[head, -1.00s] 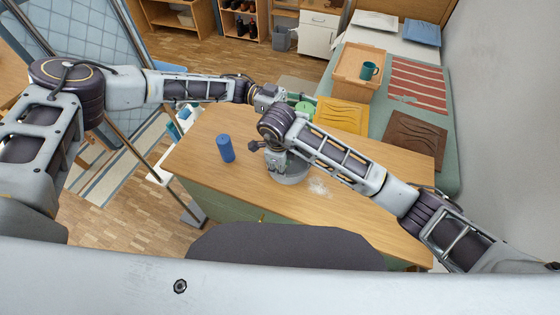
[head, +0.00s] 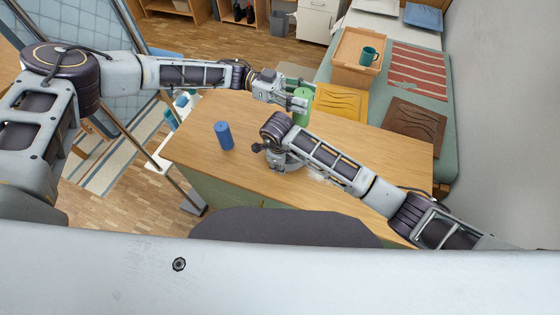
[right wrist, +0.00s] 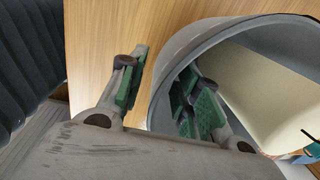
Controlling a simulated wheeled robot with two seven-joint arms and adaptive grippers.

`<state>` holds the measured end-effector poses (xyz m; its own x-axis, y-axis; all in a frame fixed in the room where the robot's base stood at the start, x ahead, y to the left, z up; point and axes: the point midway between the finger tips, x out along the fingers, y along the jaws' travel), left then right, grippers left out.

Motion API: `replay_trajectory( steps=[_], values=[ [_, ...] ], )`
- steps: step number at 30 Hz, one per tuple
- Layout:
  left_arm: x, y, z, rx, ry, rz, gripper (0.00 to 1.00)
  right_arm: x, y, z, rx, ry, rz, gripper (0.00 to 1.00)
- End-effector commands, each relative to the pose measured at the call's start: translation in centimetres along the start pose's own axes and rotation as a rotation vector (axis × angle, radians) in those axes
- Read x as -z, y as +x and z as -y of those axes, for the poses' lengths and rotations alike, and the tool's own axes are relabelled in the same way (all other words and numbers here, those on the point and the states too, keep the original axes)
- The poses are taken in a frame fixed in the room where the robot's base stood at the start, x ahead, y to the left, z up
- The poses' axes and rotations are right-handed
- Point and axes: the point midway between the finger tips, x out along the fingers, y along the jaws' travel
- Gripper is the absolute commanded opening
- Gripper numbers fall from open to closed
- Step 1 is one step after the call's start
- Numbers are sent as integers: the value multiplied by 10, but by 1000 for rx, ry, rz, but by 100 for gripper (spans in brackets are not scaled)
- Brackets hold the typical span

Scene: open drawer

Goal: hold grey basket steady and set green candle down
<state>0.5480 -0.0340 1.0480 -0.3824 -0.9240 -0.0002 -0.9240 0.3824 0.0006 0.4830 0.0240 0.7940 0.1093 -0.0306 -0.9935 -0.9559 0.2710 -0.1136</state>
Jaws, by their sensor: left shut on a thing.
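My left gripper (head: 298,101) is shut on the upright green candle (head: 302,119) toward the far side of the wooden desk. Whether the candle's base touches the desk is unclear. My right gripper (head: 280,155) is at the grey basket, which it and my arm largely hide in the head view. In the right wrist view the basket's rim (right wrist: 190,38) is large and round. The right gripper's fingers (right wrist: 160,90) straddle the basket wall, one outside and one inside. A gap shows between the outer finger and the wall, so this gripper looks open.
A blue cylinder (head: 223,136) stands on the desk (head: 350,150) left of the basket. Behind the desk are a wooden tray (head: 355,70) with a teal mug (head: 368,56), a yellow mat (head: 340,102) and a brown mat (head: 414,125). The desk's left part is mostly clear.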

Motion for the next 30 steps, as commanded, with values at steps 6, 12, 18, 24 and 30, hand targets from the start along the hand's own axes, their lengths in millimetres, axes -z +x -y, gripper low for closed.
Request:
replay_trajectory(
  steps=[6, 12, 18, 24, 30],
  values=[
    [1, 0, 0, 0, 1, -1, 14, 0, 0, 0, 0, 0, 0, 33],
    [1, 0, 0, 0, 1, -1, 14, 0, 0, 0, 0, 0, 0, 7],
    [1, 0, 0, 0, 1, -1, 14, 0, 0, 0, 0, 0, 0, 0],
    [-1, 0, 0, 0, 0, -1, 14, 0, 0, 0, 0, -1, 0, 0],
    [-9, 0, 0, 0, 1, -2, 14, 0, 0, 0, 0, -1, 0, 0]
  ],
)
